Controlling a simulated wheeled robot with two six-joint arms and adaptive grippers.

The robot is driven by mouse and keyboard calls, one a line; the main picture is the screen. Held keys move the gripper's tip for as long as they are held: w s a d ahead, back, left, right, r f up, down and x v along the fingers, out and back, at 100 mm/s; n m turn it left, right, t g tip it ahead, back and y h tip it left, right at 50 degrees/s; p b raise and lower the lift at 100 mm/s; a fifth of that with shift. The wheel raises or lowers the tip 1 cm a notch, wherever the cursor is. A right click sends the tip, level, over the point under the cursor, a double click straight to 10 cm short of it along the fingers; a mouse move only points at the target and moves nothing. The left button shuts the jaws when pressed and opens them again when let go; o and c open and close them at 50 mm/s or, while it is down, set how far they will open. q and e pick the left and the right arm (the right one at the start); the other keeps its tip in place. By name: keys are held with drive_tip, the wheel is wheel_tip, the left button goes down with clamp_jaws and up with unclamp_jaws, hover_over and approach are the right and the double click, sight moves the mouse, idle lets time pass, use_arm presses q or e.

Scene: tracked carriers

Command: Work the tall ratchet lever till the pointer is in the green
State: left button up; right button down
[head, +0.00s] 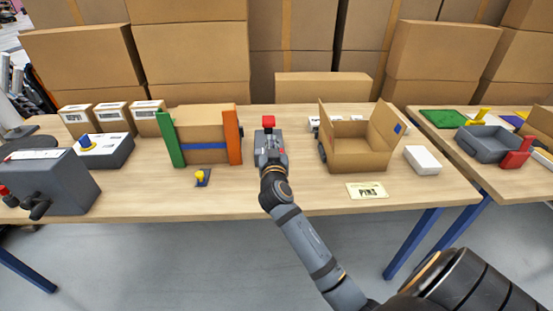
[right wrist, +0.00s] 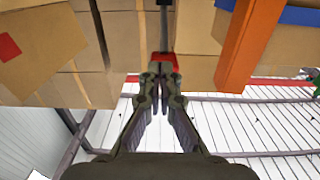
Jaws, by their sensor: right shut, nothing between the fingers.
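The tall lever has a red top (head: 268,121), which shows just beyond my right gripper (head: 268,140) in the head view. In the right wrist view, which looks upside down, the red top (right wrist: 161,64) and dark shaft (right wrist: 165,25) are straight ahead of the fingers. My right gripper (right wrist: 160,80) is shut and empty, its tips close to the red top; I cannot tell whether they touch. My gripper hides the lever's lower part in the head view. I cannot make out the pointer or green zone. My left gripper is not in view.
Left of the lever, a carton (head: 200,128) stands between a green post (head: 170,138) and an orange post (head: 233,134). An open carton (head: 358,153) stands right. A grey machine (head: 60,180) is far left.

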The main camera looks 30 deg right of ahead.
use_arm(q)
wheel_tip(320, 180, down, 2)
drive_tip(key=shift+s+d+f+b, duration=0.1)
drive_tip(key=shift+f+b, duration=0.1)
drive_tip(key=shift+b, duration=0.95)
use_arm(e)
drive_tip(key=f+v, duration=0.1)
drive_tip(key=v, duration=0.9)
drive_tip(key=shift+f, duration=0.35)
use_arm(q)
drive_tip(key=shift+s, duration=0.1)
